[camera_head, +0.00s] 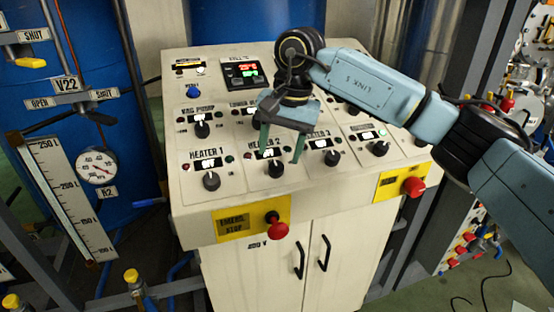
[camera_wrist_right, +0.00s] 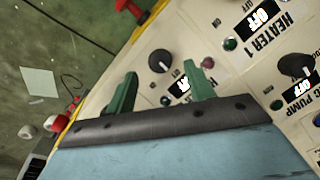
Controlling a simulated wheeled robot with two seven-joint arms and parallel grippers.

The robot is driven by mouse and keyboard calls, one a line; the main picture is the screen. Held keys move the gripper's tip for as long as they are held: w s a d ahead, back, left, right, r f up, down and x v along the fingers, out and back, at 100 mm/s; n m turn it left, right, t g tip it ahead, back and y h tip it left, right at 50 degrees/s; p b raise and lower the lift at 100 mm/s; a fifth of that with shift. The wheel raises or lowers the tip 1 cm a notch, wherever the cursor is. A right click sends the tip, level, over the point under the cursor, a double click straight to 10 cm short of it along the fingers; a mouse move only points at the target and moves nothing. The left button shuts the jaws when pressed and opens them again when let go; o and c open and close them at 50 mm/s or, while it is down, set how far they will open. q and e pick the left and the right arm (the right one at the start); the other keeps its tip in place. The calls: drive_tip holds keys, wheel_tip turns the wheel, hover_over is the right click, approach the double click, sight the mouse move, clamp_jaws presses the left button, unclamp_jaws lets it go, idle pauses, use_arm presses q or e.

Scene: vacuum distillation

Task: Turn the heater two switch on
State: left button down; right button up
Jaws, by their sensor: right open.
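The heater 2 knob (camera_head: 276,168) is a black knob on the sloping cream panel, below the partly hidden HEATER 2 label. My right gripper (camera_head: 281,150) hangs just above it, its two green fingers spread apart and empty. In the right wrist view the knob (camera_wrist_right: 160,60) shows between the open fingertips (camera_wrist_right: 165,80) and a little beyond them, with no visible contact. Its small display (camera_wrist_right: 178,86) reads OFF and is partly hidden by a finger. My left gripper is in neither view.
The heater 1 knob (camera_head: 211,181) and heater 3 knob (camera_head: 332,158) flank it. A red emergency stop (camera_head: 278,230) juts out below, and another red button (camera_head: 413,186) sits to the right. More knobs fill the row above. Blue vessels and gauges stand at left.

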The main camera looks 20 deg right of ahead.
sight(276, 165)
drive_tip(key=shift+w+a+f, duration=0.1)
drive_tip(key=shift+a+f, duration=0.1)
drive_tip(key=shift+f, duration=0.8)
drive_tip(key=shift+w+a+f, duration=0.1)
drive_tip(key=shift+a+f, duration=0.05)
drive_tip(key=shift+f, duration=0.85)
drive_tip(key=shift+c, duration=0.4)
drive_tip(key=c, duration=0.9)
